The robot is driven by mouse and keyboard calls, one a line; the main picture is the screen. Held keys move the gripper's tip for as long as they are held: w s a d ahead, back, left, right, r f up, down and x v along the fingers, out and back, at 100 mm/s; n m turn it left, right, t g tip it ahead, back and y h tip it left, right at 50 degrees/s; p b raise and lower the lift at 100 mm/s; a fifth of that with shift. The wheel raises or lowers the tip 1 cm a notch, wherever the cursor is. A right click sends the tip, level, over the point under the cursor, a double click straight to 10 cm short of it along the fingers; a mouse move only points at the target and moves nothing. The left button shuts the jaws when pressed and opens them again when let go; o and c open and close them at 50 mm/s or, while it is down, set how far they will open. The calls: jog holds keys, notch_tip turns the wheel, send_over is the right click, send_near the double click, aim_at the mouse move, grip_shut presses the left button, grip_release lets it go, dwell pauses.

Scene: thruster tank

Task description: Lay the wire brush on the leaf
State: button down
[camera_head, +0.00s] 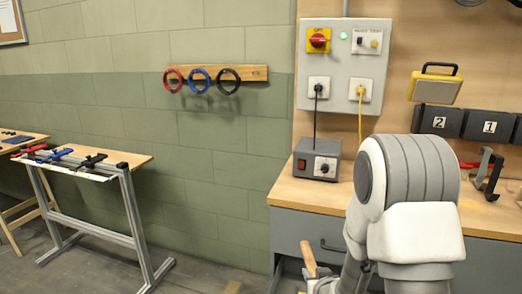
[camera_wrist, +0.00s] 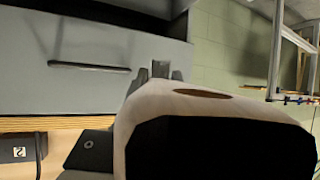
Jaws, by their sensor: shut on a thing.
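A tan wooden handle (camera_head: 308,258), apparently the wire brush's, sticks up in front of the bench in the head view. My gripper (camera_head: 318,284) is shut on the brush at the bottom of that view, partly cut off and behind my arm. The brush's bristles are not visible.
Several clamps (camera_head: 58,154) lie along the frame's front rail. The wooden workbench (camera_head: 290,190) carries a grey power box (camera_head: 316,160), dark bins and a black bracket (camera_head: 488,175). A grey drawer front (camera_wrist: 80,62) is close in the wrist view. Open floor lies between frame and bench.

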aim_at(314, 273)
notch_tip(314, 273, up, 20)
jog(key=p, duration=2)
jog(key=shift+s+a+r+m+h, duration=0.2)
jog(key=shift+s+m+h, duration=0.1)
jog(key=shift+s, duration=0.05)
jog(key=shift+d, duration=0.1)
